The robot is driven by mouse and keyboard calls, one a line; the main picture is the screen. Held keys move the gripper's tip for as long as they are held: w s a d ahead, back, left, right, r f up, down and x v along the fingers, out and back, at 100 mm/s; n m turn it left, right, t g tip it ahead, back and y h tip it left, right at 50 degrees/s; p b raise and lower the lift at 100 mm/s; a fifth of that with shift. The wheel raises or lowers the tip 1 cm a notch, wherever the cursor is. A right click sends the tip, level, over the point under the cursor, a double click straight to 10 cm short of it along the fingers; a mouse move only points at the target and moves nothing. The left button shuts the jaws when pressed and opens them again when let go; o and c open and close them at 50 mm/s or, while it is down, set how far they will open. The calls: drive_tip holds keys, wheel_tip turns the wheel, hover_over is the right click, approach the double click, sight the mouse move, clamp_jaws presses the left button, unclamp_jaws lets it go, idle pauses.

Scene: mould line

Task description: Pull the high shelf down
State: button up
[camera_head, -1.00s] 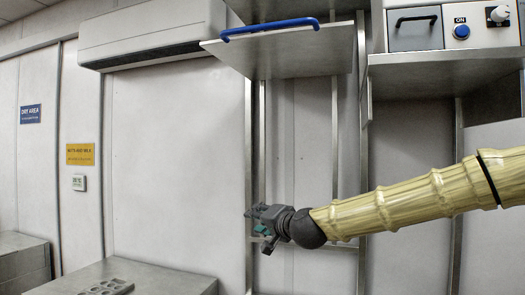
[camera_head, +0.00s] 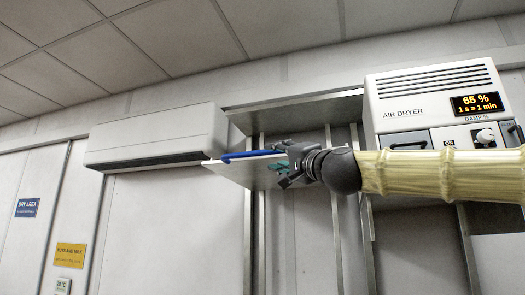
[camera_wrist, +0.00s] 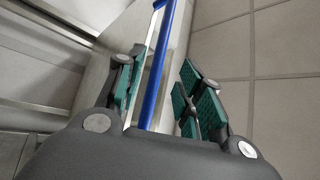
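The high shelf (camera_head: 228,168) is a thin pale board, seen nearly edge-on in the head view, with a blue bar handle (camera_head: 240,155) along its front. My gripper (camera_head: 284,165) is at the right part of the shelf and hides that end of the handle. In the wrist view the blue handle (camera_wrist: 156,72) runs lengthwise between the two teal-padded fingers of my gripper (camera_wrist: 163,88). The fingers stand apart, with a visible gap on the right side of the bar. Whether the left finger touches the shelf or handle is unclear.
An air dryer (camera_head: 415,90) with a display and drawer stands at the right. A long white wall unit (camera_head: 155,138) hangs at the left, close to the shelf's left end. Upright metal posts (camera_head: 248,240) stand below the shelf. Open space lies in front of the wall at lower left.

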sight(264, 154)
drive_tip(key=p+x, duration=0.4)
drive_tip(key=x, duration=0.5)
drive_tip(key=shift+f+p, duration=0.1)
drive_tip(key=shift+p, duration=0.25)
drive_tip(key=shift+c, duration=0.3)
clamp_jaws()
